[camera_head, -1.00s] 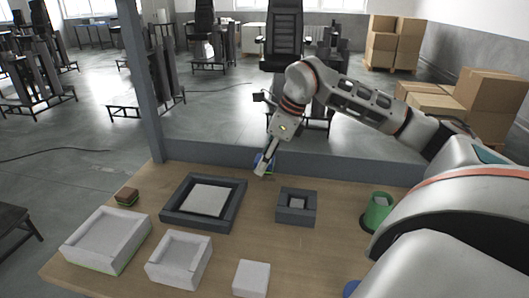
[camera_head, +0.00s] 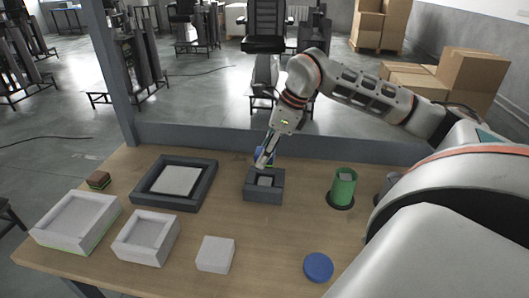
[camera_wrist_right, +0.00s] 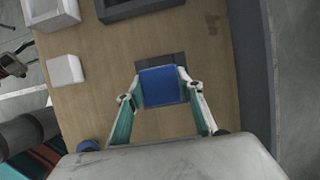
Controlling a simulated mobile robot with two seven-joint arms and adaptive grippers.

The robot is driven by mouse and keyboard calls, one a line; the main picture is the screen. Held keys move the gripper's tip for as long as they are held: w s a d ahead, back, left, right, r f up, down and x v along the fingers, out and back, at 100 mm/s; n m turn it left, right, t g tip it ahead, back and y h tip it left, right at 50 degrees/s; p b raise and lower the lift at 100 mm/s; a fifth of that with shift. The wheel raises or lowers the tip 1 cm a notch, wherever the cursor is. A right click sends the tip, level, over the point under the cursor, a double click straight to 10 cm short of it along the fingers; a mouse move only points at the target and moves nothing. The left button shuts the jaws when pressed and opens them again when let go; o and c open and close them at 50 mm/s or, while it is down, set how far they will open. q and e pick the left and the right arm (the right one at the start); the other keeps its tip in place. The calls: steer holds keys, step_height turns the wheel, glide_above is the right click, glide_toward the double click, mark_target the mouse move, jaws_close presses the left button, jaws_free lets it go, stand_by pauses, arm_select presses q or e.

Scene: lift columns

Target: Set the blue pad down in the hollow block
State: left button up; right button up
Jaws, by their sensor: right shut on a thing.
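The blue pad (camera_wrist_right: 160,86) is between the two fingers of my right gripper (camera_wrist_right: 161,92), which is shut on it. In the head view the pad (camera_head: 266,152) is partly hidden behind the gripper (camera_head: 263,162). The hollow block (camera_head: 263,194) is small, dark grey and square, with a lighter grey square in its opening. The gripper and pad are above its far side, and the pad appears apart from it. In the wrist view the pad covers much of the dark block (camera_wrist_right: 160,59).
A larger dark frame (camera_head: 205,190) stands left of the hollow block. White boxes (camera_head: 147,241) and a white block (camera_head: 215,254) stand nearer me. A green cup (camera_head: 343,186) and blue disc (camera_head: 318,267) are to the right. A grey barrier (camera_head: 340,148) runs along the far edge.

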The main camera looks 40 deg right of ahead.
step_height(320, 180, down, 3)
steer(key=shift+r+b, duration=0.2)
steer(key=shift+b, duration=0.8)
steer(key=shift+f+b, duration=0.6)
steer(key=shift+f, duration=0.55)
steer(key=shift+b, duration=0.3)
steer(key=shift+f, duration=0.15)
steer(key=shift+f, duration=0.5)
stand_by(0.6)
steer(key=o, duration=1.2)
steer(key=shift+c, duration=0.2)
